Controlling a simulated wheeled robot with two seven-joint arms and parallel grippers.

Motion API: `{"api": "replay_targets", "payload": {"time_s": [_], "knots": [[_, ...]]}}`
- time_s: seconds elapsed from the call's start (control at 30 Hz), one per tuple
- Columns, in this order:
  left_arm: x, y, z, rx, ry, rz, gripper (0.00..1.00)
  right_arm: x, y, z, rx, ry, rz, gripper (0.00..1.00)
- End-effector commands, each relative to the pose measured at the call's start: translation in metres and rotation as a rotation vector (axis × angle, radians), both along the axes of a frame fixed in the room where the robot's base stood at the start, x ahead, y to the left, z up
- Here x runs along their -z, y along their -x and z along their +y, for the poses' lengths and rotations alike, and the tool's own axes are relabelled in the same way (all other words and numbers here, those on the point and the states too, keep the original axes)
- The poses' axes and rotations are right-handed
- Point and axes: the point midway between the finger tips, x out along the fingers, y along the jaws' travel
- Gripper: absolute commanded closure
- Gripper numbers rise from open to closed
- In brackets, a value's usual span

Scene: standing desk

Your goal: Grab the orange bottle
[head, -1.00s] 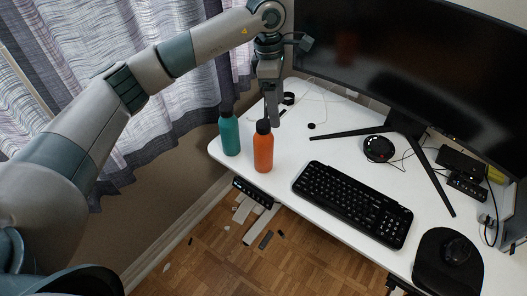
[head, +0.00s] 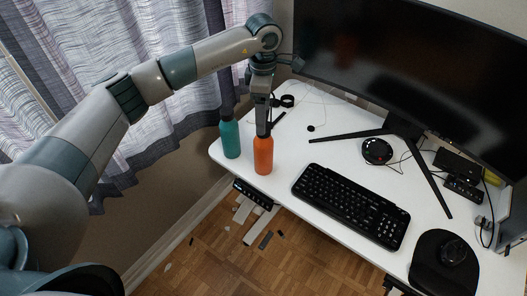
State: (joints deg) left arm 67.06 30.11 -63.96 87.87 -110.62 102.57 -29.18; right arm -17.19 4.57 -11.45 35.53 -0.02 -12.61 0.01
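The orange bottle (head: 263,156) stands upright near the desk's left front corner. My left gripper (head: 264,127) points down at the top of the bottle, and its finger covers most of the dark cap. I cannot tell whether the fingers are around the cap or only in front of it, nor how far apart they are. The bottle stands on the desk. My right gripper is not in view.
A teal bottle (head: 230,138) with a dark cap stands close to the left of the orange one. A black keyboard (head: 351,205) lies to the right. A large monitor (head: 420,70) stands behind on the white desk (head: 318,148). The desk's front edge is near the bottles.

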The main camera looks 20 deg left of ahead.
Motion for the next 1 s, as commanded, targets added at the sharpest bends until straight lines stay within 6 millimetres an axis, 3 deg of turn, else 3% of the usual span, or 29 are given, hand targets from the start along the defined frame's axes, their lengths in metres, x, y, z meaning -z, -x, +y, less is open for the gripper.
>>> {"api": "replay_targets", "payload": {"time_s": [0.2,0.43,1.0], "knots": [[0.037,0.001,0.0,-0.001,0.001,0.004,0.28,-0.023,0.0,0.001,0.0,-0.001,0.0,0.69],[0.066,0.0,0.0,-0.001,0.001,0.002,0.28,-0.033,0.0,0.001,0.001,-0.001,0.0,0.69],[0.075,0.0,0.0,-0.002,0.001,0.0,0.28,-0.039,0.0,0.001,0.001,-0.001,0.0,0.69]]}}
